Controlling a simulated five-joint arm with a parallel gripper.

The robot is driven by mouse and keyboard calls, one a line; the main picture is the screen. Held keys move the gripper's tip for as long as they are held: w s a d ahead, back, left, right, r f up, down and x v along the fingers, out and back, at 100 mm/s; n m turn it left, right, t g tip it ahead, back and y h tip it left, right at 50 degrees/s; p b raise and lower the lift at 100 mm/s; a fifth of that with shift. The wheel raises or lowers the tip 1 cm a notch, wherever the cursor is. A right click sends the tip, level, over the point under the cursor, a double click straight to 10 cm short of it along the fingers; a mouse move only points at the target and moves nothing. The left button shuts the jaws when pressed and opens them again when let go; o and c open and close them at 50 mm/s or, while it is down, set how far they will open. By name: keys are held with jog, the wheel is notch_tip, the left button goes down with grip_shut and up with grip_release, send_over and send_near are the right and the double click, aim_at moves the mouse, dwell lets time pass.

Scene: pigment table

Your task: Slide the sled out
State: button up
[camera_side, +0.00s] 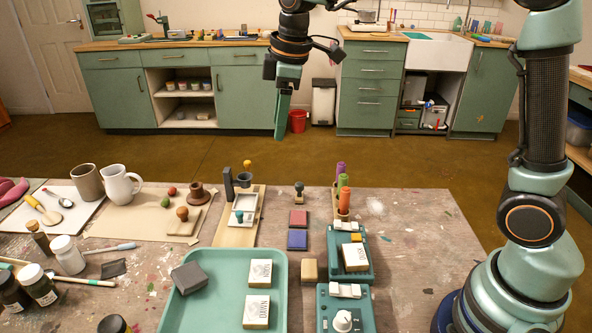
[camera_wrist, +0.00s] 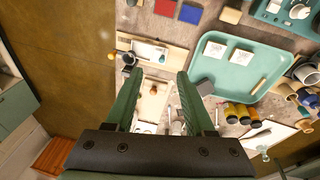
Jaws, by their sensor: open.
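A pale wooden board (camera_side: 232,234) on the table bears a light frame (camera_side: 241,222) with a teal knob (camera_side: 239,215) in it. I cannot tell for sure which part is the sled. The board also shows in the wrist view (camera_wrist: 174,57), ahead of the fingertips. My gripper (camera_side: 278,137) is high above the table, beyond the board's far end in the side view. In the wrist view its fingers (camera_wrist: 158,72) are apart with nothing held.
A teal tray (camera_side: 180,318) with a grey block and two cartons lies in front. A wooden block with a knob (camera_side: 182,214) lies left.

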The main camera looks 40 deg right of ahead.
jog(key=w+a+f+n+g, duration=0.1)
jog(key=w+a+f+n, duration=0.3)
jog(key=w+f, duration=0.1)
jog(key=n+g, duration=0.1)
jog(key=n, duration=0.2)
send_near(240, 212)
jog(key=f, duration=0.8)
jog(key=shift+w+a+f, duration=0.15)
jog(key=shift+w+a, duration=0.05)
jog(key=shift+a, duration=0.05)
grip_shut()
dwell(0.8)
